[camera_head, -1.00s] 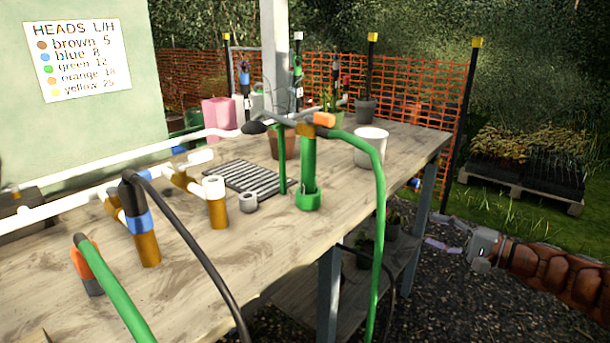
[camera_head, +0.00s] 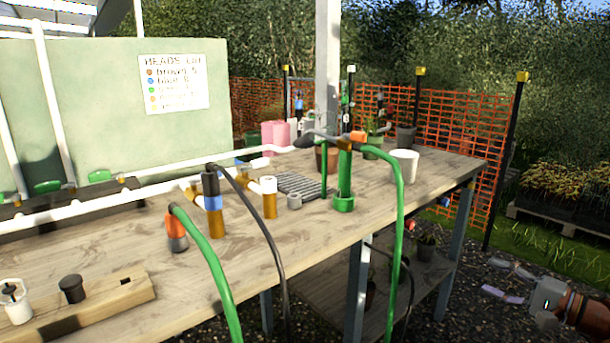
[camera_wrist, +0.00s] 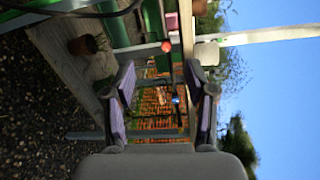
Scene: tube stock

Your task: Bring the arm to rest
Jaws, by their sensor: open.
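My gripper (camera_head: 508,281) is at the lower right of the head view, off the right end of the bench and over dark gravel. Its jaws are apart with nothing between them. In the wrist view my gripper (camera_wrist: 160,108) shows two open fingers with pale purple pads. Orange netting shows between them, well beyond the fingertips. My brown arm enters from the lower right corner of the head view. The gripper touches nothing that I can see.
The wooden bench (camera_head: 300,238) stands left of my gripper, with a lower shelf (camera_head: 310,285). A green hose (camera_head: 399,240) hangs over its front edge. A white pot (camera_head: 404,166) stands on top. Orange netting (camera_head: 455,130) and a black post (camera_head: 505,165) stand behind.

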